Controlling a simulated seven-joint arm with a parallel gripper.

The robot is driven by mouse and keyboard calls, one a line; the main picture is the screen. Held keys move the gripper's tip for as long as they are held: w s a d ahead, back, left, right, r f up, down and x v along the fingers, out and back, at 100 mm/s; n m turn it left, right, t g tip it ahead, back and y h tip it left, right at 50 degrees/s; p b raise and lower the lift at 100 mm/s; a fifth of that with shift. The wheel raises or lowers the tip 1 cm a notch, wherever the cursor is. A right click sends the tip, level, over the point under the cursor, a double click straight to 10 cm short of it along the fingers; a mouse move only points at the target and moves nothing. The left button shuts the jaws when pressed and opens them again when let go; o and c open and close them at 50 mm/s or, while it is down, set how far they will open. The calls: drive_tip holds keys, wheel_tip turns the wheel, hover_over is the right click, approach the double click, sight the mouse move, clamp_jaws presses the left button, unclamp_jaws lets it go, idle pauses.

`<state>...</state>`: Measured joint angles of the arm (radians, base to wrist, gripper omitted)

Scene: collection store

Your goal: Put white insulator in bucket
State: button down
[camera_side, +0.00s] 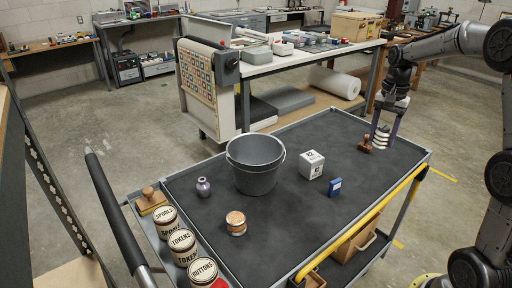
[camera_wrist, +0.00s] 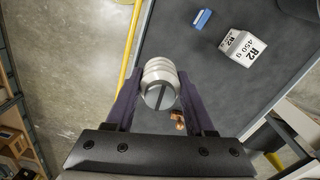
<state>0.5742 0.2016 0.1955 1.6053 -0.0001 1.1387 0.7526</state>
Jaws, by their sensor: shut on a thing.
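The white insulator (camera_wrist: 160,74), ribbed with a slotted metal end, is between the two fingers of my gripper (camera_wrist: 160,100) in the wrist view. In the side view my gripper (camera_side: 384,138) is shut on the insulator (camera_side: 381,139), near the right far end of the cart top. A small brown wooden object (camera_side: 366,144) stands just left of it. The grey bucket (camera_side: 254,165) stands upright on the cart, left of my gripper and well apart from it. Its inner floor is hidden in the side view.
A purple vase (camera_side: 203,187) and a copper-coloured spool (camera_side: 236,223) are near the bucket. Labelled tins (camera_side: 183,246) line the left side tray. The cart (camera_side: 300,225) has a raised rim.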

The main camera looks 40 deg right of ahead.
drive_tip(key=w+a+n, duration=0.4)
drive_tip(key=w+n, duration=0.1)
drive_tip(key=w, duration=0.4)
drive_tip(key=n, duration=1.2)
approach(261, 178)
drive_tip(key=w+d+r, duration=0.3)
drive_tip(key=w+d, duration=0.1)
drive_tip(key=shift+a+f, duration=0.2)
drive_tip(key=shift+f, duration=4.1)
drive_tip(key=shift+a+f, duration=0.15)
drive_tip(key=shift+f, duration=4.15)
drive_tip(key=shift+f, duration=0.1)
drive_tip(key=shift+c, duration=1.3)
unclamp_jaws()
